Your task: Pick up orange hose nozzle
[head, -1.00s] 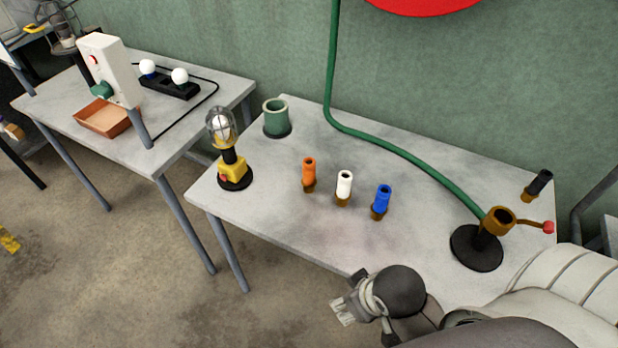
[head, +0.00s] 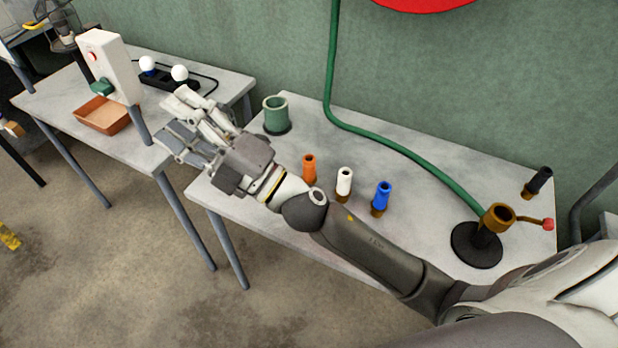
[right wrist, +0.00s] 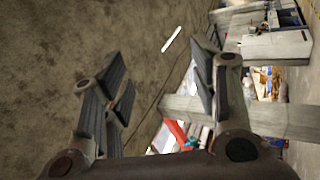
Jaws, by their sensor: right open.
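The orange hose nozzle (head: 309,167) stands upright on the near grey table, left of a white nozzle (head: 344,182) and a blue nozzle (head: 381,196). My right gripper (head: 178,120) is open and empty, up and to the left of the orange nozzle in the head view, over the left end of this table. My right forearm passes just in front of the nozzles. In the right wrist view the open fingers (right wrist: 160,90) have nothing between them but floor and background; no nozzle shows there. My left gripper is not in view.
A green cup (head: 276,115) stands behind the gripper. A brass hose fitting on a black base (head: 477,246) with a green hose (head: 400,150) stands at right, near a black nozzle (head: 538,182). A second table (head: 60,92) is at left.

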